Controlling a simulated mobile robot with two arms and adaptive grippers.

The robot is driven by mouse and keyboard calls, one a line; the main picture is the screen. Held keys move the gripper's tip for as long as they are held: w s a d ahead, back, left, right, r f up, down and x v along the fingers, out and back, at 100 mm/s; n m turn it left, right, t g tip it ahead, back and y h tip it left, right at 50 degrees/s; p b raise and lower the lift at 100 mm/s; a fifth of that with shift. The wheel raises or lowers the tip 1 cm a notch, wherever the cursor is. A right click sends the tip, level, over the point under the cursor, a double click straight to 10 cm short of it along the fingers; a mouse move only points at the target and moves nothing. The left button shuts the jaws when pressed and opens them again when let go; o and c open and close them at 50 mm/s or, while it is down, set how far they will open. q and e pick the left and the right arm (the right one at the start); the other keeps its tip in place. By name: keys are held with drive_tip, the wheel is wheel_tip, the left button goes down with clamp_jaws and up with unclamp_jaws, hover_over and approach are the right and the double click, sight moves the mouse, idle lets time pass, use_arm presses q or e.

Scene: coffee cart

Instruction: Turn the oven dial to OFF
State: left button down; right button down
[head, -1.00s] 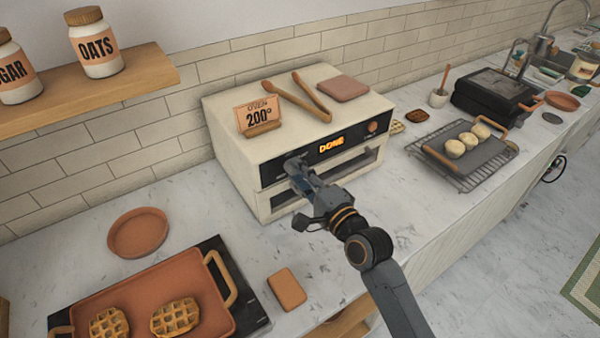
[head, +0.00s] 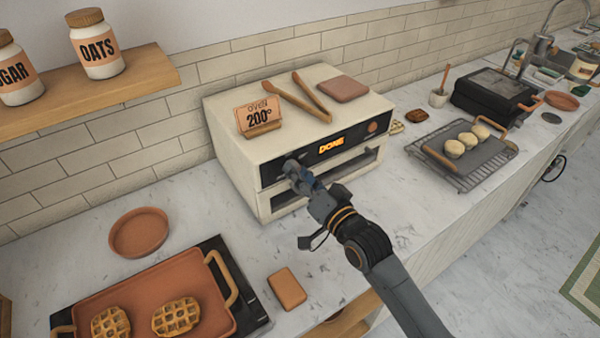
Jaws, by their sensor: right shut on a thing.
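The cream oven (head: 235,139) stands on the counter against the tiled wall. Its black front panel shows a lit orange "DONE" display (head: 331,146) and a round reddish knob (head: 373,127) at the right end. My right gripper (head: 291,166) is at the left end of the panel, shut on the oven dial, which its fingers hide. I cannot read the dial's setting. My left gripper is not in view.
A waffle tray (head: 140,281) is front left, a rack with buns (head: 465,182) right.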

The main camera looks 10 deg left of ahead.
drive_tip(key=n+p, duration=0.1)
drive_tip(key=n, duration=1.2)
drive_tip(key=shift+s+a, duration=0.1)
drive_tip(key=shift+n, duration=0.4)
drive_tip(key=c, duration=1)
unclamp_jaws()
drive_tip(key=v, duration=1.2)
